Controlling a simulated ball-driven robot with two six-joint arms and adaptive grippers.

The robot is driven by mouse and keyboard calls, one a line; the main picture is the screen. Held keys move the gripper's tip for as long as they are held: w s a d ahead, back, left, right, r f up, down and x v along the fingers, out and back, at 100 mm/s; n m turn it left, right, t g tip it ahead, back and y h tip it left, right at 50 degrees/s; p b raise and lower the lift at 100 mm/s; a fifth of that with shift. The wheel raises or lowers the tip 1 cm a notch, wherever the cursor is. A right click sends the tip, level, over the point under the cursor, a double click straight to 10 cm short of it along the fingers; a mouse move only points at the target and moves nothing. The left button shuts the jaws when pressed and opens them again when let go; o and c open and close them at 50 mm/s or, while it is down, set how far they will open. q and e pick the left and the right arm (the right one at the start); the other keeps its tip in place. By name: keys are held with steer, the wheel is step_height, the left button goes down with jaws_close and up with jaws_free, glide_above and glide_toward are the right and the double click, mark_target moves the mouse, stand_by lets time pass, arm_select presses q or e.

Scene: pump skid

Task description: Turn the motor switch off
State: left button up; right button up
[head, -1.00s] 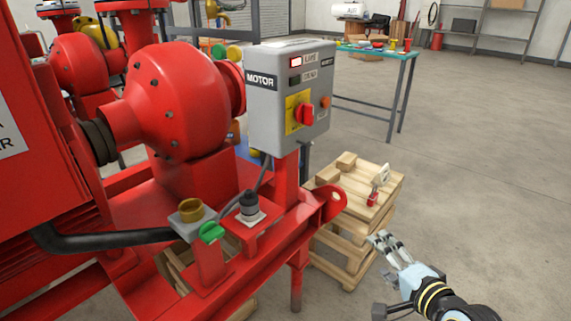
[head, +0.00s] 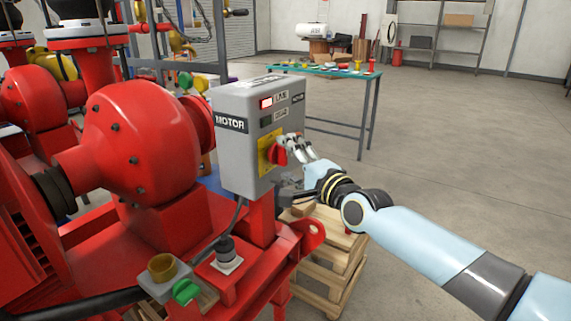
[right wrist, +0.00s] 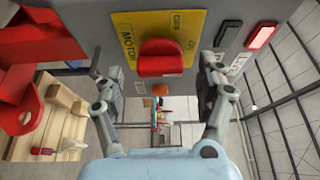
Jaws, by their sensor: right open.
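The motor switch is a red rotary handle (head: 279,153) on a yellow plate (head: 264,147), on the front of a grey box marked MOTOR (head: 240,150). In the right wrist view the red handle (right wrist: 161,60) lies between my open fingers, with the plate (right wrist: 150,25) lettered MOTOR, OFF and ON behind it. I cannot tell which mark the handle points to. My right gripper (head: 297,148) is open in front of the handle; its fingers (right wrist: 160,82) stand to either side, and contact cannot be made out. My left gripper is not in view.
A red lamp (head: 266,104) on the box is lit; the green lamp (head: 266,121) below it is dark. The red pump (head: 140,150) stands left, a wooden pallet stack (head: 335,275) below. Floor to the right is open.

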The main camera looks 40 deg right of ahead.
steer(key=shift+w, duration=0.8)
